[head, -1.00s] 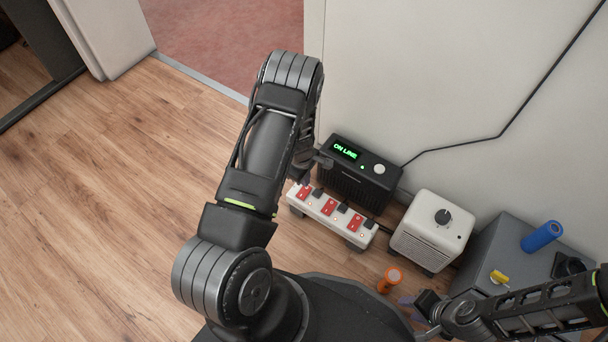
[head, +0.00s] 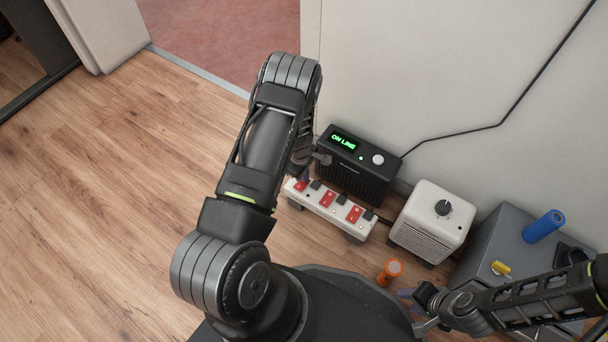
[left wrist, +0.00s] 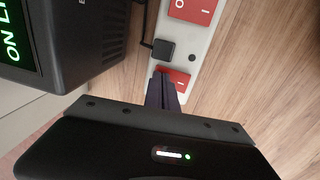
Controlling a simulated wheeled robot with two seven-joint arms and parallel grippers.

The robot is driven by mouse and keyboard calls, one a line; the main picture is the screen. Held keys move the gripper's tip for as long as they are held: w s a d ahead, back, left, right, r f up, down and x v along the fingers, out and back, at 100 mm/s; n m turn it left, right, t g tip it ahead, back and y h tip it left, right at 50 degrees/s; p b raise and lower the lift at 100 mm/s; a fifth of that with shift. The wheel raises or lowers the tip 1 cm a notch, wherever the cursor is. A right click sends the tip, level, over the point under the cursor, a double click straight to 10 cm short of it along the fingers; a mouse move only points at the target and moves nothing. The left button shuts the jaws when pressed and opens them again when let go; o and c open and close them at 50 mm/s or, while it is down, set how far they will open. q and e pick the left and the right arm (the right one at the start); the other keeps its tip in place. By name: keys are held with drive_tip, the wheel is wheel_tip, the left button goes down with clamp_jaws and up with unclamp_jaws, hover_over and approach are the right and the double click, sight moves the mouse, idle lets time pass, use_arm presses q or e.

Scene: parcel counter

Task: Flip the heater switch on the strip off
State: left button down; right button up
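The white power strip (head: 338,222) lies on the floor with red rocker switches and black plugs along its top. It also shows in the left wrist view (left wrist: 197,45). There, one red switch (left wrist: 192,10) with O and I marks is at the top, and another red switch (left wrist: 178,76) is partly hidden behind my fingertips. My left gripper (left wrist: 163,90) has its fingers together, at or just above that switch; contact cannot be told. The white heater-like box (head: 432,224) with a black knob stands right of the strip. My right gripper (head: 408,298) is low at right, its opening unclear.
A black box (head: 354,168) reading "ON LINE" stands close behind the strip, against the wall. An orange cylinder (head: 389,272) stands in front of the white box. A grey cabinet (head: 500,235) with a blue cylinder (head: 543,226) is at right. The wooden floor at left is clear.

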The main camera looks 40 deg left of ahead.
use_arm(q)
drive_tip(key=shift+s, duration=0.2)
drive_tip(key=shift+s+r+p, duration=0.1)
drive_tip(key=shift+s+p, duration=0.25)
drive_tip(key=shift+s, duration=0.35)
drive_tip(key=shift+w, duration=0.1)
drive_tip(key=shift+r, duration=0.25)
drive_tip(key=r+p, duration=0.2)
drive_tip(key=r, duration=0.1)
drive_tip(key=r+p, duration=0.1)
drive_tip(key=r, duration=0.1)
drive_tip(key=shift+w+r+p, duration=0.2)
drive_tip(key=shift+w+p, duration=0.15)
wheel_tip(320, 180, up, 8)
drive_tip(key=p, duration=0.2)
drive_tip(key=shift+w+p, duration=0.35)
drive_tip(key=shift+w, duration=0.1)
